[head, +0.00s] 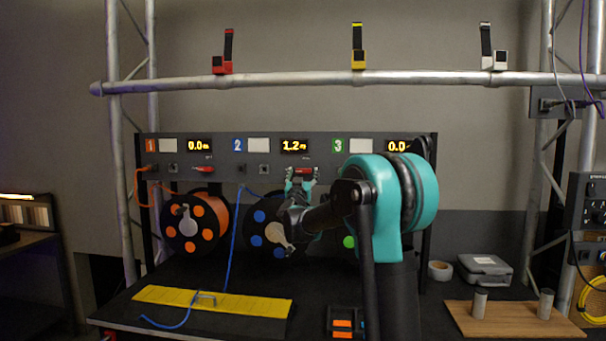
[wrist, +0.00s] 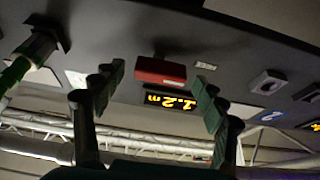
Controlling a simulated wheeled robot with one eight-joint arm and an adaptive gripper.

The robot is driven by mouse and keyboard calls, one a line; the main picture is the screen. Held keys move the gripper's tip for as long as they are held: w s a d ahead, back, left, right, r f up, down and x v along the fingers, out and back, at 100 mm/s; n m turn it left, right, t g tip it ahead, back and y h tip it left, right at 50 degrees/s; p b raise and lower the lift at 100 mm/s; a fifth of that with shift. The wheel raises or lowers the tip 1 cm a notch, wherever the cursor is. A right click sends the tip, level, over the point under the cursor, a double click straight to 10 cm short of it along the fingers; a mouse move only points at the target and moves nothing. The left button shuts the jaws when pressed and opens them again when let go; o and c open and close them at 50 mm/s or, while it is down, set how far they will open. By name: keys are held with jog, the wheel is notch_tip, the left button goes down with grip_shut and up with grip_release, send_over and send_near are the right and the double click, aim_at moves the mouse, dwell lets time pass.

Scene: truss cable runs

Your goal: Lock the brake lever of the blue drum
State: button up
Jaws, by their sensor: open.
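The blue drum (head: 257,216) is a dark disc with blue dots and a pale crank (head: 275,236), below the panel section numbered 2. My arm hides its right part. A small red block (head: 303,171), perhaps the brake lever, is on the panel below the 1.2 display; its link to the drum cannot be seen. In the wrist view, which is upside down, the red block (wrist: 160,72) shows beside the display. My gripper (head: 302,176) is open in front of the block; the wrist view shows its fingers (wrist: 158,84) either side, with gaps.
The panel (head: 270,147) also has sections 1 and 3. The orange drum (head: 194,222) stands left, and a blue cable (head: 233,240) hangs between the drums. A yellow strip (head: 215,301) lies on the table. A wooden board (head: 510,319) with two cylinders is at the right.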

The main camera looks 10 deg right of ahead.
jog(key=shift+w+d+r, duration=0.1)
jog(key=shift+w, duration=0.2)
jog(key=shift+c, duration=0.6)
jog(key=c, duration=1)
